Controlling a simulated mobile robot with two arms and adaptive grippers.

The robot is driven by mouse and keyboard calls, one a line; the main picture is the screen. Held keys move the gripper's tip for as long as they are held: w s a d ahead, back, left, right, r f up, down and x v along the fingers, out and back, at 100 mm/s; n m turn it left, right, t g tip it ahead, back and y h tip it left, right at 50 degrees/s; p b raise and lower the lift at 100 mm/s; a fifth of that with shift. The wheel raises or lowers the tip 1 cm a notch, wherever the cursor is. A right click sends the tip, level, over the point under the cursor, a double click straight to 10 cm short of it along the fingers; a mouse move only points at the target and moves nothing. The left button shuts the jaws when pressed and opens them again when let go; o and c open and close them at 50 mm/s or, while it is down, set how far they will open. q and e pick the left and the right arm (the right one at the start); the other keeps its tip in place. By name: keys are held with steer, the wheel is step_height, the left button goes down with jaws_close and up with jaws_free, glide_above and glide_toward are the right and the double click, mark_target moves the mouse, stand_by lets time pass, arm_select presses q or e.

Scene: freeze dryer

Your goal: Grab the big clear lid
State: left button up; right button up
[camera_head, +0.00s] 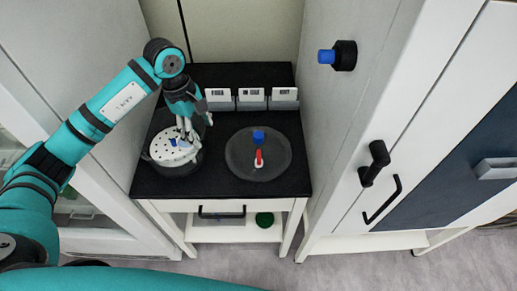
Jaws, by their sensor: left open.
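The big clear lid (275,154) looks like a round see-through disc on the right part of the black tabletop. My right gripper is not in view.
Several small grey-white boxes (252,98) stand in a row behind the lid on the black table (222,187). A white cabinet (370,110) with black handles rises close on the right. A lower shelf (235,230) holds a green round item (265,219).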

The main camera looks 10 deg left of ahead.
arm_select(q)
steer(key=s+d+n+h, duration=0.6)
steer(key=d+h, duration=0.2)
steer(key=d, duration=0.4)
steer(key=s+d+r+n+t+h+p, duration=0.15)
steer(key=d+r+n+t+h, duration=0.35)
steer(key=n, duration=0.7)
step_height(320, 180, up, 2)
steer(key=a+n+t+h, duration=0.2)
steer(key=n, duration=0.6)
steer(key=n+t+y+p, duration=0.4)
steer(key=n+y, duration=0.5)
steer(key=n, duration=1.6)
glide_toward(256, 136)
steer(key=shift+t, duration=0.7)
steer(key=x, duration=0.2)
steer(key=b+x, duration=0.1)
steer(key=d+x, duration=0.1)
steer(key=x, duration=0.1)
steer(key=shift+s+d+f, duration=0.1)
steer(key=shift+s+f, duration=0.05)
steer(key=shift+f, duration=0.3)
steer(key=x, duration=0.4)
steer(key=shift+w+f+p, duration=0.2)
steer(key=shift+w+p, duration=0.2)
steer(key=shift+w, duration=0.1)
steer(key=shift+w+d+f, duration=0.1)
steer(key=shift+w+f, duration=0.1)
steer(key=shift+w, duration=0.05)
